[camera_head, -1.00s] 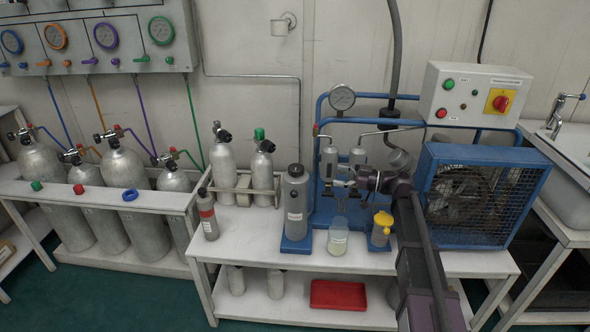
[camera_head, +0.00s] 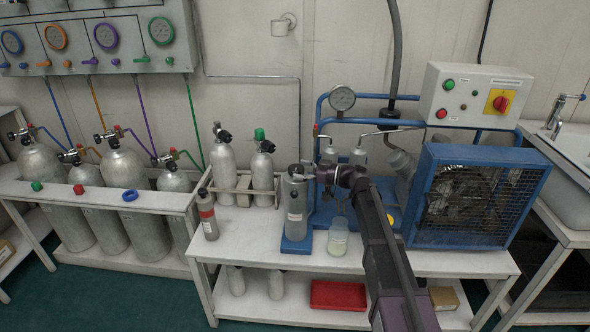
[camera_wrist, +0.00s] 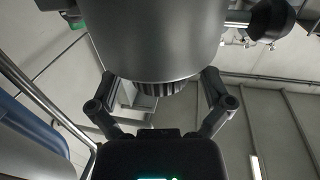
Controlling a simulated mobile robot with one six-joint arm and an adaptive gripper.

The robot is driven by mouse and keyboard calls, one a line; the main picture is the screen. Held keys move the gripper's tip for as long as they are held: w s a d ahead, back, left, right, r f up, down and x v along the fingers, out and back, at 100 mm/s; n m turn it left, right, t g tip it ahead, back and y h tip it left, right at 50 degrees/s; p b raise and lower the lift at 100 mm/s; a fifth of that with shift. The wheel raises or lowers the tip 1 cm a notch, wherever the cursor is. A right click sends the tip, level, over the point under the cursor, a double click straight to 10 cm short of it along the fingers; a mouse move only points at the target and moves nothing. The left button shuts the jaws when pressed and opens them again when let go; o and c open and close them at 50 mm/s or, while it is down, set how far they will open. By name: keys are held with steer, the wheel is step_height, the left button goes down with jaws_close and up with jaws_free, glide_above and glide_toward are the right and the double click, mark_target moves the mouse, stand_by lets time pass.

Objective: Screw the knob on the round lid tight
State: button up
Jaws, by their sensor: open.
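The grey canister (camera_head: 295,215) stands upright on a blue base on the bench, with its round lid and dark knob at the top. In the wrist view, which is upside down, the grey round body (camera_wrist: 155,40) fills the top, and the ribbed dark knob (camera_wrist: 162,88) projects from it. My gripper (camera_head: 309,174) is at the canister's top, reaching in from the right. In the wrist view its fingers (camera_wrist: 158,80) are spread on either side of the knob, with gaps showing. The gripper partly hides the knob in the head view; I cannot tell whether the lid sits flush.
A clear beaker (camera_head: 338,238) stands right of the canister, below my arm. A dark bottle with a red band (camera_head: 207,215) and two racked grey cylinders (camera_head: 262,172) stand left. The blue compressor cage (camera_head: 480,195) stands right.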

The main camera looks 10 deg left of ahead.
steer(key=shift+a, duration=0.75)
steer(key=c, duration=1.1)
steer(key=shift+o, duration=0.2)
